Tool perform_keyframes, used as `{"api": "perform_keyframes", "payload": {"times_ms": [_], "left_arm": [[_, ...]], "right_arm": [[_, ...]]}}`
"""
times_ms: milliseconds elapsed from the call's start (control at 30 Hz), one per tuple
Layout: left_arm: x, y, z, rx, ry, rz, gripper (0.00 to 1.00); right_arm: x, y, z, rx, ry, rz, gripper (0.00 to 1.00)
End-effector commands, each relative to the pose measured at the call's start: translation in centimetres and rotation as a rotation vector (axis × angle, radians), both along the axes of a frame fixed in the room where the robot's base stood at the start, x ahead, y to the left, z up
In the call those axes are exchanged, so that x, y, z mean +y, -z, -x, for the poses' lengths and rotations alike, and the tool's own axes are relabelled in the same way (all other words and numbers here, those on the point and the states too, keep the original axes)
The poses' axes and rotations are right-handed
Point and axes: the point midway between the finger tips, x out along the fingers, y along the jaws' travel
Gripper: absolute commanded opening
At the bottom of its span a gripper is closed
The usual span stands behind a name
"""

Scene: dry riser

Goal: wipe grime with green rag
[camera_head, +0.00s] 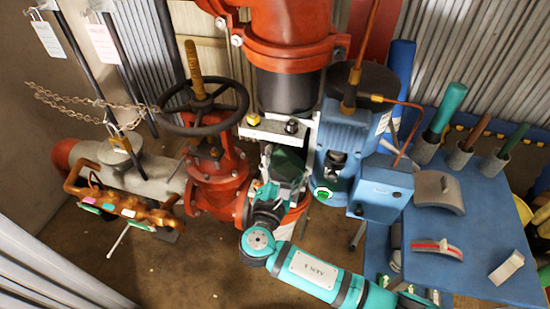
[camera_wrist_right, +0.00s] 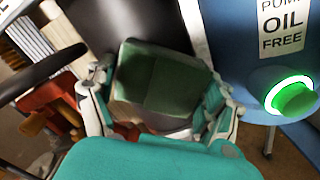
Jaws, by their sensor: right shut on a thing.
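The green rag (camera_wrist_right: 152,76) is a dark green folded pad between the fingers of my right gripper (camera_wrist_right: 160,98) in the wrist view. My right gripper is shut on it. In the head view the rag (camera_head: 287,164) shows at the end of my teal right arm, in front of the riser below the dark pipe section (camera_head: 286,92). The rag is close to the pipework, but I cannot tell whether it touches it. I cannot make out any grime; the surface behind the rag is hidden. My left gripper is not in view.
A red valve with a dark handwheel (camera_head: 202,107) stands just left of the gripper. A blue pump (camera_head: 345,130) with a lit green button (camera_wrist_right: 293,98) stands close on the right. A blue table (camera_head: 480,225) holds tools and tubes. A chain (camera_head: 90,100) hangs at left.

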Motion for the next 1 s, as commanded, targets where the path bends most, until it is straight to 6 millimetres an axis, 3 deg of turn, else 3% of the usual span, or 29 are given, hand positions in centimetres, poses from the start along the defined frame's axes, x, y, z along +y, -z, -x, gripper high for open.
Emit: {"api": "perform_keyframes", "payload": {"times_ms": [200, 633, 1000], "left_arm": [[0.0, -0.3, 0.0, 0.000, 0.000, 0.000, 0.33], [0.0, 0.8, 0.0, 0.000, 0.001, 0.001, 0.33], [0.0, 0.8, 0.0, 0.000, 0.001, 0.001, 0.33]], "right_arm": [[0.0, 0.1, -0.3, -0.001, -0.001, 0.000, 0.59], [3.4, 0.1, -1.2, -0.001, -0.001, -0.001, 0.59], [3.7, 0.0, -1.3, -0.001, -0.001, 0.000, 0.59]]}}
